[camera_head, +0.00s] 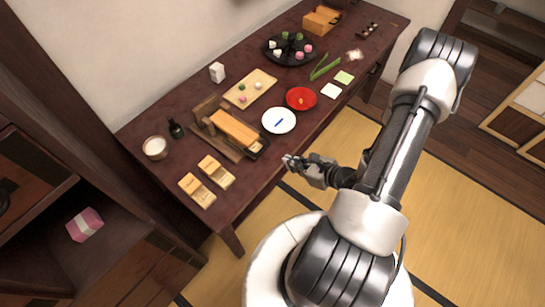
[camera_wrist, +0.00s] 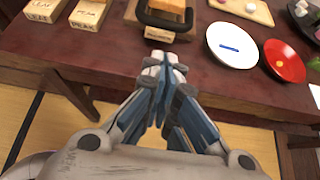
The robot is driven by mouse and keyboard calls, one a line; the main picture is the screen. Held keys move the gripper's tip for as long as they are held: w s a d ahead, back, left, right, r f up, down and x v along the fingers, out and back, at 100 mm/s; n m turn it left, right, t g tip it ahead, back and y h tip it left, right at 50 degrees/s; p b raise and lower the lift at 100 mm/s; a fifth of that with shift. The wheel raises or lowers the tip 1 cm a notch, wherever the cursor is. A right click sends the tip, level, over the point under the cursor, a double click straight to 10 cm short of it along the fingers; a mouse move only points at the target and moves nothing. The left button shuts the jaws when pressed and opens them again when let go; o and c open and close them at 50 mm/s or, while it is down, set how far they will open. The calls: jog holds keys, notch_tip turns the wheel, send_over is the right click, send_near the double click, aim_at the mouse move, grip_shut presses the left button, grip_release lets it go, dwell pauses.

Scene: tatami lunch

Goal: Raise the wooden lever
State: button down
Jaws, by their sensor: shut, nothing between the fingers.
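A wooden device with a long orange-brown wooden bar (camera_head: 234,130) stands near the front edge of the dark table. It has a dark wooden frame and a black loop at its near right end. I cannot tell for certain which part is the lever. In the wrist view, the black loop (camera_wrist: 150,20) and a small pale label block (camera_wrist: 159,34) show at the top; the rest is cut off. My gripper (camera_head: 287,160) is shut and empty, apart from the device, to its lower right near the table's front edge. In the wrist view, my gripper (camera_wrist: 166,62) points toward the label block.
A white plate (camera_head: 279,120) and a red plate (camera_head: 301,98) lie right of the device. Two labelled wooden boxes (camera_head: 206,181) stand to its left. A cutting board (camera_head: 250,89) lies behind. Open tatami (camera_head: 320,180) lies in front of the table.

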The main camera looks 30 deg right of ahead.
jog(key=b+x, duration=0.2)
jog(key=x, duration=0.8)
jog(key=shift+b, duration=0.4)
jog(key=shift+r, duration=0.1)
